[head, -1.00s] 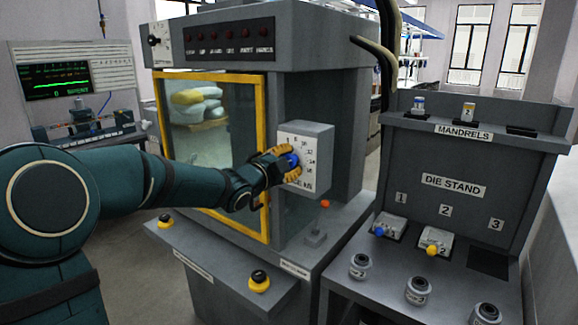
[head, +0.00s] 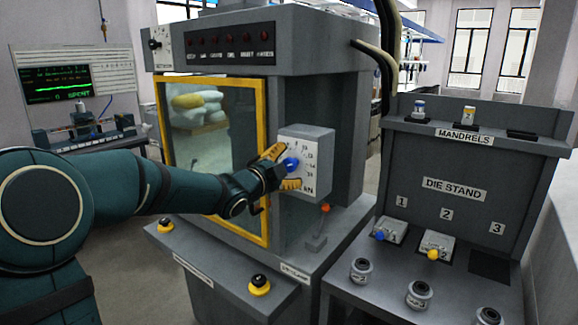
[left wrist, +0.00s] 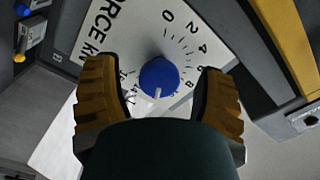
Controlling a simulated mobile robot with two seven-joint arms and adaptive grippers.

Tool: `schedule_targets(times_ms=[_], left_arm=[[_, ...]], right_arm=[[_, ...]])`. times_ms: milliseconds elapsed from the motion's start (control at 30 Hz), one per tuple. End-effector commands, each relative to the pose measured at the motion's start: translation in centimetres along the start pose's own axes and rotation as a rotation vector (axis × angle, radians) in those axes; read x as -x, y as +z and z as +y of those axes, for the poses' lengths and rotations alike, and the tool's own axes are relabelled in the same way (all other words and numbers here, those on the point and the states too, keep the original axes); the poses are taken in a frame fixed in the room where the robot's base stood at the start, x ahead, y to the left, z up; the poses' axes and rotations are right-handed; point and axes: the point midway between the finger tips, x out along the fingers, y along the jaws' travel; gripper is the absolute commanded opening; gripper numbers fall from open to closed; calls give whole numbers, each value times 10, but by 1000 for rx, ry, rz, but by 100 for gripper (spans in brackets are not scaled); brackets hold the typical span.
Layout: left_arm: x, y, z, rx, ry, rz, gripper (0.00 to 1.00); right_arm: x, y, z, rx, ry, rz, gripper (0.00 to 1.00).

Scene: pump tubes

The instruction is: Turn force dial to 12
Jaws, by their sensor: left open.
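The blue force dial knob (head: 291,164) sits on a white scale plate (head: 305,153) on a grey box at the machine's front. My left gripper (head: 282,168) is at the knob with its yellow fingers spread. In the left wrist view, the knob (left wrist: 158,76) lies between the two open fingers, with a gap on each side. Its white pointer points down in that view, past the 8. My gripper hides the lower part of the scale, so I cannot read the number at the pointer. My right gripper is not in view.
Yellow-based black buttons (head: 259,285) sit on the lower ledge. The die stand (head: 454,190) with dies and mandrels is at the right.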

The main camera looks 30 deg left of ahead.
Motion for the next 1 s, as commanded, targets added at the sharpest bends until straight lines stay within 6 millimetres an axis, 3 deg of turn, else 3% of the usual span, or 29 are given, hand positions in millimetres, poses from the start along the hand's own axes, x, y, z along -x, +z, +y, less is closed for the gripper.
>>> schedule_targets(times_ms=[500,700,1000], left_arm=[[94,0,0,-1,-1,-1,70],[109,0,0,0,0,0,70],[110,0,0,0,0,0,70]], right_arm=[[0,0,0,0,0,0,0],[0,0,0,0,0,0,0],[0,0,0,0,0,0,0]])
